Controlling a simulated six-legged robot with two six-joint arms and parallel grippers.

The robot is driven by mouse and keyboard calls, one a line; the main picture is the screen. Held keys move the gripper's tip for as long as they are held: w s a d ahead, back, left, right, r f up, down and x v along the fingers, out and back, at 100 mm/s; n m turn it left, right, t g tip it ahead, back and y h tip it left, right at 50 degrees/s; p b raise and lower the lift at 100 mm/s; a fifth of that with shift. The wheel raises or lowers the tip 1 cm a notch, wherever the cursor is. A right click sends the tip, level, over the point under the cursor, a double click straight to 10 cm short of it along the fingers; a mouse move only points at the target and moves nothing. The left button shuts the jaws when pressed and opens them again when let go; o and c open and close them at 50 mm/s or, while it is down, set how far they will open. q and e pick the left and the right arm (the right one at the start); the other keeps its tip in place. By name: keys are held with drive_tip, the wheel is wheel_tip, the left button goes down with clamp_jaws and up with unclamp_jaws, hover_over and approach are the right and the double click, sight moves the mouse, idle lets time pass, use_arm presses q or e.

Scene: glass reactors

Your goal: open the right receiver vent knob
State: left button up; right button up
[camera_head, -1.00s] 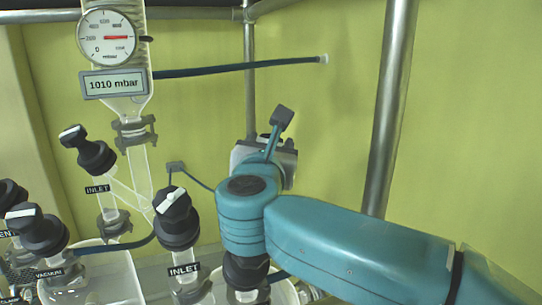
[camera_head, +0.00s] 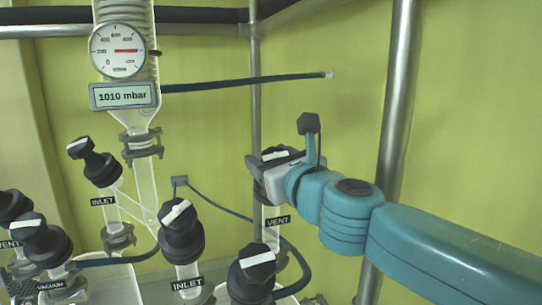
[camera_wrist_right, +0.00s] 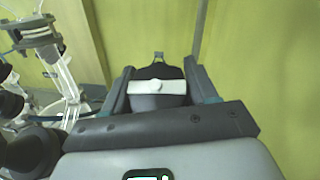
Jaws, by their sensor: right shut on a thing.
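The right receiver vent knob is a black knob with a white bar on top (camera_wrist_right: 157,72). In the head view its top (camera_head: 280,152) shows just behind my gripper, above a VENT label (camera_head: 278,220). My right gripper (camera_head: 268,172) reaches it from the right and is shut on it. In the wrist view my gripper's two fingers (camera_wrist_right: 158,88) stand on either side of the knob, and the white bar runs across between them. The finger contact itself is partly hidden in the head view. My left gripper is not in view.
Two INLET knobs (camera_head: 181,232) (camera_head: 95,162), a VACUUM knob (camera_head: 42,240) and another black knob (camera_head: 252,274) stand left of and below the gripper. A vertical metal pole (camera_head: 398,110) rises behind my right arm. A dark hose (camera_head: 245,82) runs above.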

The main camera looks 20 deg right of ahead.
drive_tip(key=shift+s+r, duration=0.1)
drive_tip(key=shift+r, duration=0.15)
drive_tip(key=o, duration=0.9)
drive_tip(key=shift+o, duration=0.3)
drive_tip(key=shift+s, duration=0.25)
drive_tip(key=shift+f, duration=0.1)
drive_tip(key=shift+s+d, duration=0.1)
drive_tip(key=shift+s, duration=0.1)
drive_tip(key=s+d+p, duration=0.1)
drive_tip(key=s+d, duration=0.1)
drive_tip(key=s, duration=1.3)
drive_tip(key=shift+s+d, duration=0.3)
